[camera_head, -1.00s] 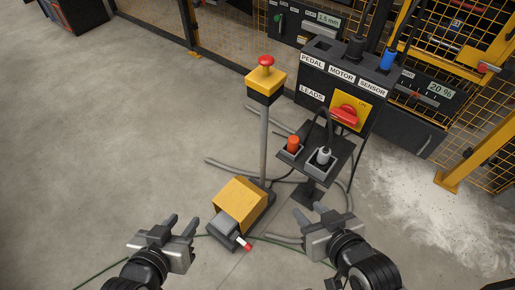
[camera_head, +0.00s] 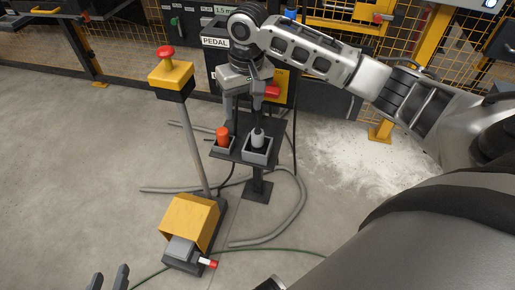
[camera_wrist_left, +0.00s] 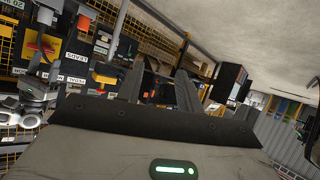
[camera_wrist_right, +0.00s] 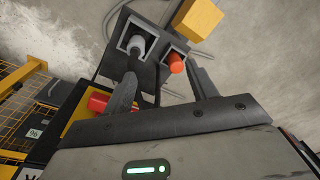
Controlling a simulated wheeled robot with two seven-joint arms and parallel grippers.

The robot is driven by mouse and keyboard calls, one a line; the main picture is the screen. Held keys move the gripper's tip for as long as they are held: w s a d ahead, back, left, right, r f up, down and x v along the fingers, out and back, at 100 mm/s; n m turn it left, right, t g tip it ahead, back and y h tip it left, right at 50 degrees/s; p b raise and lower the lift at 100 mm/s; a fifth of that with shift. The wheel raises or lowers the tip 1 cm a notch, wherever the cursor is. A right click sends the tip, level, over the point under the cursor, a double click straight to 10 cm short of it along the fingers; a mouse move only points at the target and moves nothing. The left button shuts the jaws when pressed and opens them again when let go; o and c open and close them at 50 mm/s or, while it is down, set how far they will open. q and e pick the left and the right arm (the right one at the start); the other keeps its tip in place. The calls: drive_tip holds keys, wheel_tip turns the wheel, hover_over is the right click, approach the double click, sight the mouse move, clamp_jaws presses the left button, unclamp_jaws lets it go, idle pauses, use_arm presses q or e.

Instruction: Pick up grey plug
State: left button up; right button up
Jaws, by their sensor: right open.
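The grey plug (camera_head: 257,138) stands upright in the right square holder on the small black stand (camera_head: 228,153). It also shows in the right wrist view (camera_wrist_right: 136,46), near the tip of one finger. My right gripper (camera_head: 243,110) is open and empty, pointing down just above and behind the plugs. In the right wrist view its fingers (camera_wrist_right: 162,72) are apart, with the orange plug (camera_wrist_right: 175,62) nearer the other finger. My left gripper (camera_head: 108,279) is at the bottom left edge of the head view, mostly cut off. In the left wrist view its fingers (camera_wrist_left: 160,78) are apart and empty.
The orange plug stands in the left holder beside the grey one. The black control box (camera_head: 214,58) is behind, partly hidden by my right arm. Open floor lies left.

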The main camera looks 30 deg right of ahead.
drive_tip(key=d+r+m, duration=0.1)
drive_tip(key=d+r, duration=0.2)
drive_tip(key=b, duration=0.3)
approach(258, 132)
drive_tip(key=shift+g+h, duration=0.3)
drive_tip(key=shift+g, duration=0.1)
drive_tip(key=f, duration=0.3)
drive_tip(key=a+f, duration=0.1)
drive_tip(key=f, duration=0.1)
drive_tip(key=shift+w+f, duration=0.25)
drive_tip(key=shift+w, duration=0.1)
drive_tip(key=f+b, duration=0.1)
drive_tip(key=f, duration=0.3)
drive_tip(key=shift+d+f+b, duration=0.25)
drive_tip(key=shift+f+b, duration=0.05)
drive_tip(key=shift+b, duration=0.1)
drive_tip(key=shift+f, duration=0.2)
use_arm(q)
wheel_tip(258, 132, down, 8)
drive_tip(key=d+g, duration=0.1)
drive_tip(key=d, duration=0.1)
drive_tip(key=shift+w+g+h, duration=0.3)
drive_tip(key=shift+w+h, duration=0.05)
drive_tip(key=shift+h, duration=0.05)
use_arm(e)
drive_tip(key=c, duration=1.1)
